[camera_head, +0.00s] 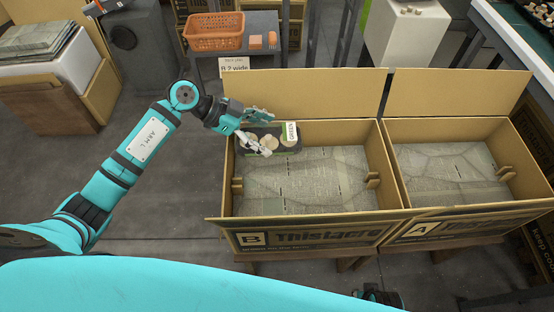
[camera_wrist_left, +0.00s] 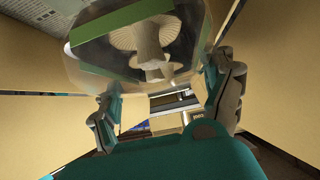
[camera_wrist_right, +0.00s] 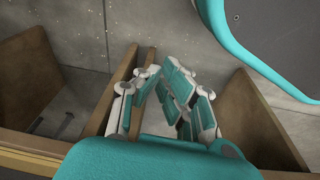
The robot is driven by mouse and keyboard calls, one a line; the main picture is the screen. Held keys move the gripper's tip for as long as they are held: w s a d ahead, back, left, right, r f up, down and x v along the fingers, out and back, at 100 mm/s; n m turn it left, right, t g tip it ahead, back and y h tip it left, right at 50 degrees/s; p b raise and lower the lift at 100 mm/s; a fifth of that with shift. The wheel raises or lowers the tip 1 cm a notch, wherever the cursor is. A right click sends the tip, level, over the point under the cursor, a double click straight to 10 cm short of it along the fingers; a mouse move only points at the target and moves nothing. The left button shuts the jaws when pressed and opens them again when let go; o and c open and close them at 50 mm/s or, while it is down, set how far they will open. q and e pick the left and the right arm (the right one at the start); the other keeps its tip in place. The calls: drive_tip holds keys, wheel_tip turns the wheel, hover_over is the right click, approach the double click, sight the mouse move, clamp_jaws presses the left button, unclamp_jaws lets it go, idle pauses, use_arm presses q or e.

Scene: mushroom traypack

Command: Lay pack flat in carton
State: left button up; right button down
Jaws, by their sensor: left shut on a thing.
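A clear pack with mushrooms and a green label (camera_head: 289,141) is at the back left corner of carton B (camera_head: 312,234). My left gripper (camera_head: 262,130) is shut on the pack at its left part. In the left wrist view the pack (camera_wrist_left: 140,45) sits between the spread fingers, with pale mushrooms behind clear film and tan carton walls around. Whether the pack touches the carton floor cannot be told. My right gripper (camera_wrist_right: 165,85) shows in the right wrist view with its fingers close together and nothing seen between them, above bare grey floor and brown wooden boards.
Carton A (camera_head: 440,229) stands open beside carton B, its bottom covered with printed paper. The paper-lined middle of carton B is clear. Small brown tabs (camera_head: 373,180) stand at its side walls. Behind are a dark table (camera_head: 262,22) and an orange basket (camera_head: 214,31).

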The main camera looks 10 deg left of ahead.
use_arm(q)
wheel_tip(320, 180, down, 5)
drive_tip(key=shift+f+b, duration=0.15)
drive_tip(key=shift+b, duration=0.55)
drive_tip(key=shift+f, duration=0.15)
use_arm(e)
drive_tip(key=r, duration=0.1)
drive_tip(key=w+r, duration=0.1)
drive_tip(key=r, duration=0.1)
drive_tip(key=w+r, duration=0.1)
drive_tip(key=r, duration=0.1)
drive_tip(key=shift+a, duration=0.1)
use_arm(q)
drive_tip(key=shift+f, duration=0.2)
use_arm(e)
drive_tip(key=shift+f, duration=0.25)
use_arm(q)
drive_tip(key=shift+f, duration=0.35)
use_arm(e)
drive_tip(key=shift+s+f, duration=0.1)
drive_tip(key=shift+f, duration=0.2)
drive_tip(key=shift+f, duration=0.15)
use_arm(q)
drive_tip(key=o, duration=1)
drive_tip(key=shift+o, duration=0.2)
